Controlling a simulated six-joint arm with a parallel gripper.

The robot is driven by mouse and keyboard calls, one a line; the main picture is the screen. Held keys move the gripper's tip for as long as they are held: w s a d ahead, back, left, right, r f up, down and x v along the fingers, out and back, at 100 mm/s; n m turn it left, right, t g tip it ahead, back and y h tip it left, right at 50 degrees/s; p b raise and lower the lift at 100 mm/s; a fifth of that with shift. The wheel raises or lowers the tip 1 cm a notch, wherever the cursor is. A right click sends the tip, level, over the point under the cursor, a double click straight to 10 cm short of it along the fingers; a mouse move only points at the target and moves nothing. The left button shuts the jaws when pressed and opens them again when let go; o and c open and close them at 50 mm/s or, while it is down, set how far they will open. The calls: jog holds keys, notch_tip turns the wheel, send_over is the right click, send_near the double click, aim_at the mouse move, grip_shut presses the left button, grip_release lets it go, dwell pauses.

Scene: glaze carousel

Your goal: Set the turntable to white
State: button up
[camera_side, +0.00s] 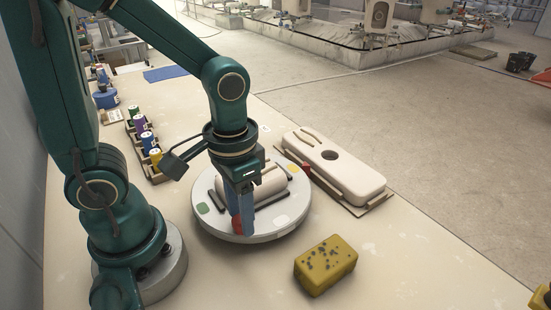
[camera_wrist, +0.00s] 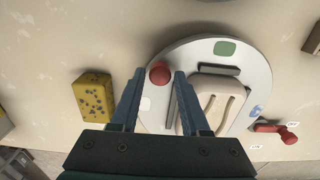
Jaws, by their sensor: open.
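The turntable (camera_side: 215,223) is a round pale disc on the bench; it also shows in the wrist view (camera_wrist: 190,50). Its rim carries a green patch (camera_wrist: 224,48), a blue patch (camera_wrist: 255,110) and a whitish patch (camera_wrist: 145,103); the side view shows a yellow patch (camera_side: 282,219). A red ball knob (camera_wrist: 160,72) stands near the rim. My gripper (camera_wrist: 160,73) is open, its fingertips on either side of the knob in the wrist view; contact cannot be told. A red pointer-like lever (camera_wrist: 268,128) sits beside the disc near the blue patch. My fingers partly hide the knob (camera_side: 237,225).
A cream slotted block (camera_wrist: 212,98) lies between dark rails on the disc. A yellow spotted sponge (camera_side: 325,265) lies in front. A long cream block with a hole (camera_side: 335,168) lies behind right. A rack of colored jars (camera_side: 148,142) stands left.

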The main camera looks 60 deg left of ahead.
grip_shut()
dwell(1.3)
